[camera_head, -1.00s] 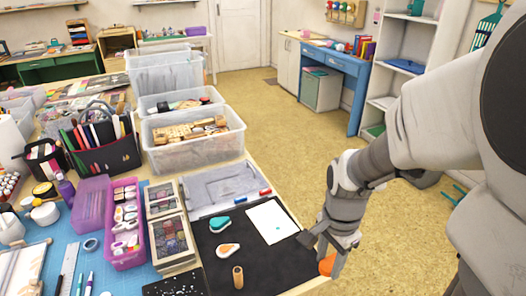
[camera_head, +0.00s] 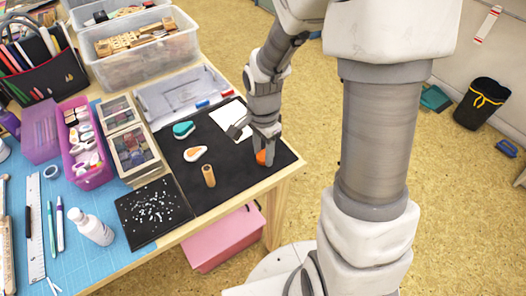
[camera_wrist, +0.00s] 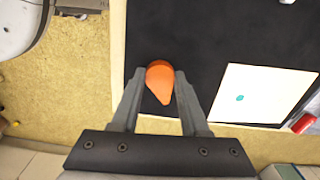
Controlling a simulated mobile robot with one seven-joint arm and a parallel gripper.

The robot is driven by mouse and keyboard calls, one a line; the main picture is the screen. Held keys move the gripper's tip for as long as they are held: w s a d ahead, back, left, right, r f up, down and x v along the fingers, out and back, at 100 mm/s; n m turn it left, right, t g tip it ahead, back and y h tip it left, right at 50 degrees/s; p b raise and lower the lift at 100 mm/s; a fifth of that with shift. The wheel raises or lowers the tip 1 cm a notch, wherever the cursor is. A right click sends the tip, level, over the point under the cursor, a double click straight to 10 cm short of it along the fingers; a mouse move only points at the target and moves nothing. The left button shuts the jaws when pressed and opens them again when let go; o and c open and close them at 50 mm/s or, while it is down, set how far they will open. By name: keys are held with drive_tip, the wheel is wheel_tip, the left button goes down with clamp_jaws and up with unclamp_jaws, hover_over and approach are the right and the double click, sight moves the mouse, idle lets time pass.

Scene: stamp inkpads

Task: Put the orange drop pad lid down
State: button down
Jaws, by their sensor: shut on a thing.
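The orange drop pad lid (camera_wrist: 161,82) is drop-shaped and sits between my fingertips in the wrist view, its narrow end toward my gripper's body. My gripper (camera_wrist: 160,92) is shut on it, over the black mat's edge area. In the head view my gripper (camera_head: 264,150) points down over the right part of the black mat (camera_head: 235,187), with the orange lid (camera_head: 261,157) low at its fingers. I cannot tell whether the lid touches the mat. A white drop-shaped pad with an orange top (camera_head: 195,154) lies on the mat to the left.
A teal drop pad (camera_head: 184,129), a wooden stamp (camera_head: 208,176) and a white paper (camera_head: 230,117) with a teal print share the mat. A black speckled sheet (camera_head: 153,213) lies at the front left. The mat's front right is clear.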

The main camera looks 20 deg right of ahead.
sight(264, 156)
drive_tip(key=shift+f, duration=0.15)
drive_tip(key=shift+c, duration=2.1)
unclamp_jaws()
wheel_tip(264, 156, up, 13)
drive_tip(key=p, duration=0.4)
drive_tip(key=s+d+r+n+t, duration=0.1)
drive_tip(key=s+r+n+t, duration=0.4)
drive_tip(key=s+r+n, duration=0.8)
drive_tip(key=shift+n+t, duration=0.3)
